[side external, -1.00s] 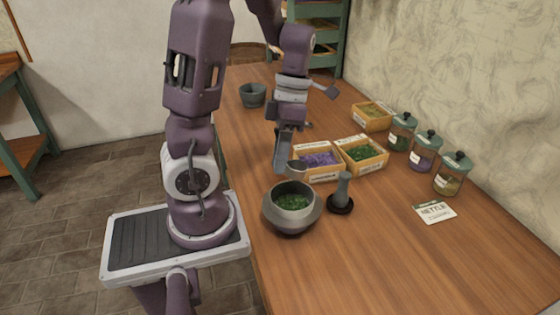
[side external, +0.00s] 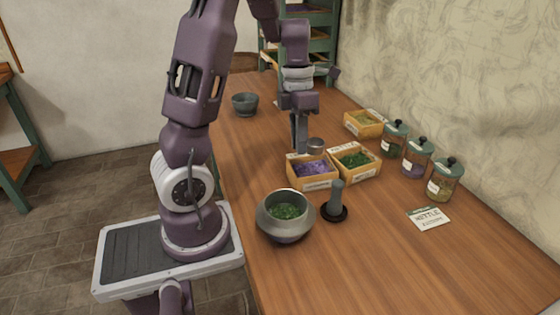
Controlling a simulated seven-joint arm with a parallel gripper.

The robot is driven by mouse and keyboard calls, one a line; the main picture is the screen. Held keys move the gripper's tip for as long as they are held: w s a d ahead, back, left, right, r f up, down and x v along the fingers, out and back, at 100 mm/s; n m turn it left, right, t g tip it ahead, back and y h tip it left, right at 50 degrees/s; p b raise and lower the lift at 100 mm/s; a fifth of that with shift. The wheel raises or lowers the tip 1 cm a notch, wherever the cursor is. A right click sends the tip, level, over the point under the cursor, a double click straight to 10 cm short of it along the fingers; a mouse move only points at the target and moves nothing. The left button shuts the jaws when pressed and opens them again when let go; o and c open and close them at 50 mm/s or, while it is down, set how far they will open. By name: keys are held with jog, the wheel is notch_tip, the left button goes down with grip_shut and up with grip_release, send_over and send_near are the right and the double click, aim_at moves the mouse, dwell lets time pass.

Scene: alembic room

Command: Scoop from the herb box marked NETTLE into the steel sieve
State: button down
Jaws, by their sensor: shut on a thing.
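My gripper (side external: 300,118) points down over the table and is shut on a small grey scoop (side external: 315,145). The scoop hangs just above the back of the box of purple herb (side external: 312,184); I cannot tell what is in it. A box of dark green herb (side external: 357,177) stands to the right, and a box of yellowish herb (side external: 363,130) is farther back. The box labels are too small to read surely. A round grey metal vessel (side external: 286,228), which seems to be the steel sieve, stands in front with green herb inside.
Several lidded jars (side external: 440,182) line the wall side. A card (side external: 428,218) reading NETTLE lies at the right. A dark bowl (side external: 245,106) stands at the back left. The front right table is clear.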

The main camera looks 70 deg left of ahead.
jog(key=w+a+f+n, duration=0.1)
jog(key=w+a+f, duration=0.25)
jog(key=w, duration=0.65)
jog(key=w+a+f+n, duration=0.1)
jog(key=w+a+f, duration=0.25)
jog(key=w, duration=0.65)
jog(key=shift+w+f, duration=0.15)
jog(key=shift+f, duration=4.4)
jog(key=shift+s+d, duration=0.2)
jog(key=shift+s, duration=1)
jog(key=shift+r, duration=0.15)
notch_tip(320, 180, up, 8)
